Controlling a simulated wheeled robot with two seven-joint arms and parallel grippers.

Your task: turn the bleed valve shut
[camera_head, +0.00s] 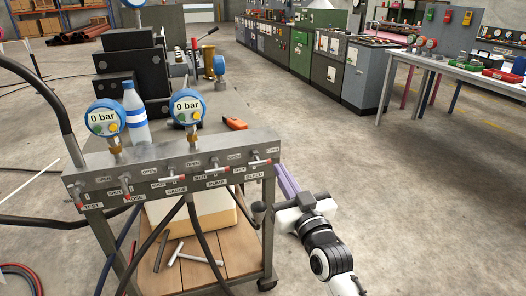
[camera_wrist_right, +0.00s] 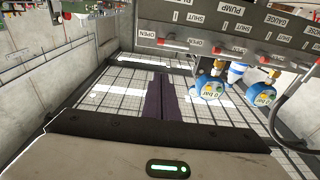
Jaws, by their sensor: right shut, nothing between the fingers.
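The bleed valve (camera_head: 261,163) is the rightmost small T-handle on the grey manifold panel (camera_head: 150,172), above the BLEED label. Its thin bar with red tips lies roughly level along the panel, with an OPEN and a SHUT label near it. In the right wrist view, a bar handle (camera_wrist_right: 173,43) between OPEN labels appears to be this valve. My right gripper (camera_head: 281,170) is just right of the panel's right end, its purple fingers together and empty, apart from the handle. The closed fingers also show in the wrist view (camera_wrist_right: 160,100). My left gripper is out of view.
Several similar handles line the panel to the left. Two blue gauges (camera_head: 105,118) (camera_head: 187,107) reading 0 bar and a bottle (camera_head: 136,114) stand above it. Black hoses hang in front. Open floor (camera_head: 400,200) lies to the right.

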